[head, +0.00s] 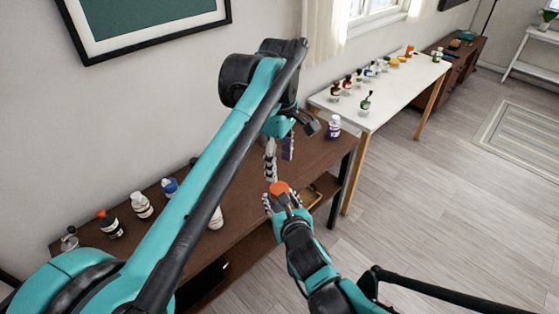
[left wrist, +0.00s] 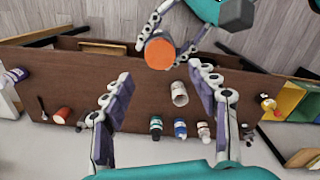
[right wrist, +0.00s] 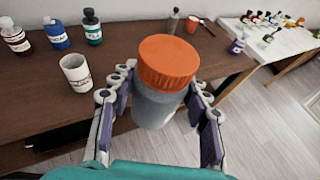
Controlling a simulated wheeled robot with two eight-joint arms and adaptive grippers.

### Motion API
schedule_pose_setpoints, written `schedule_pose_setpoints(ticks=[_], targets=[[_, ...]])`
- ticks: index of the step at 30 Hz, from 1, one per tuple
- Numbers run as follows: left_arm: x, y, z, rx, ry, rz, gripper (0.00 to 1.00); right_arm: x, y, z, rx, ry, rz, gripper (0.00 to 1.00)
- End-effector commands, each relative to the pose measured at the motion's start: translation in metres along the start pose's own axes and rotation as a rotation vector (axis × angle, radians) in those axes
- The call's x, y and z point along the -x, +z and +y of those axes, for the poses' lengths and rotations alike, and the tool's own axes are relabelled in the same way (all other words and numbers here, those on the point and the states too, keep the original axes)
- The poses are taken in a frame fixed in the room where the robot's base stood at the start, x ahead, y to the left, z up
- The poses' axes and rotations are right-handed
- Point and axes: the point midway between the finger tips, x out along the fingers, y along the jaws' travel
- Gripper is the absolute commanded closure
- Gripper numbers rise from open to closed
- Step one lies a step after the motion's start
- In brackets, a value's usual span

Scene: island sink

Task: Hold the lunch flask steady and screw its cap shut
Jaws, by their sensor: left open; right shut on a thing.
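The lunch flask has a grey body (right wrist: 155,108) and an orange cap (right wrist: 167,60). The cap sits on top of the flask; whether it is fully screwed down I cannot tell. My right gripper (right wrist: 157,82) is shut around the flask body below the cap, holding it roughly upright near the front edge of the brown table. In the head view the cap (head: 279,188) shows, while the body is mostly hidden by my right gripper (head: 283,205). My left gripper (head: 279,165) is open above the cap, pointing down and apart from it. The cap shows beyond its spread fingers in the left wrist view (left wrist: 160,52).
The brown table (right wrist: 40,105) carries a white labelled cup (right wrist: 76,72) and several bottles along the wall side. A purple-labelled bottle (head: 334,127) stands at the far end. A white table (head: 400,90) with several small bottles stands beyond.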

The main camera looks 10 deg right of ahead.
Motion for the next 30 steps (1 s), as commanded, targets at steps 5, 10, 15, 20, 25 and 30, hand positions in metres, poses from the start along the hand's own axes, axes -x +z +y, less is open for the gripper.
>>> schedule_pose_setpoints(ticks=[5, 10, 15, 20, 25, 30], targets=[[0.001, 0.0, 0.0, 0.055, 0.0, 0.0, 0.41, 0.0, 0.0, 0.0, 0.0, 0.0, 0.0, 1.0], [0.0, 0.0, 0.0, 0.055, 0.0, 0.0, 0.41, 0.0, 0.0, 0.0, 0.0, 0.0, 0.0, 1.0], [-0.003, 0.0, 0.0, 0.054, 0.0, 0.0, 0.41, 0.0, 0.0, 0.0, 0.0, 0.0, 0.0, 1.0], [-0.02, 0.0, 0.0, 0.054, 0.0, 0.0, 0.41, 0.0, 0.0, 0.0, 0.0, 0.0, 0.0, 1.0], [-0.048, 0.0, 0.0, 0.053, 0.0, 0.0, 0.41, 0.0, 0.0, 0.0, 0.0, 0.0, 0.0, 1.0], [-0.069, 0.0, 0.0, 0.053, 0.0, 0.0, 0.41, 0.0, 0.0, 0.0, 0.0, 0.0, 0.0, 1.0]])
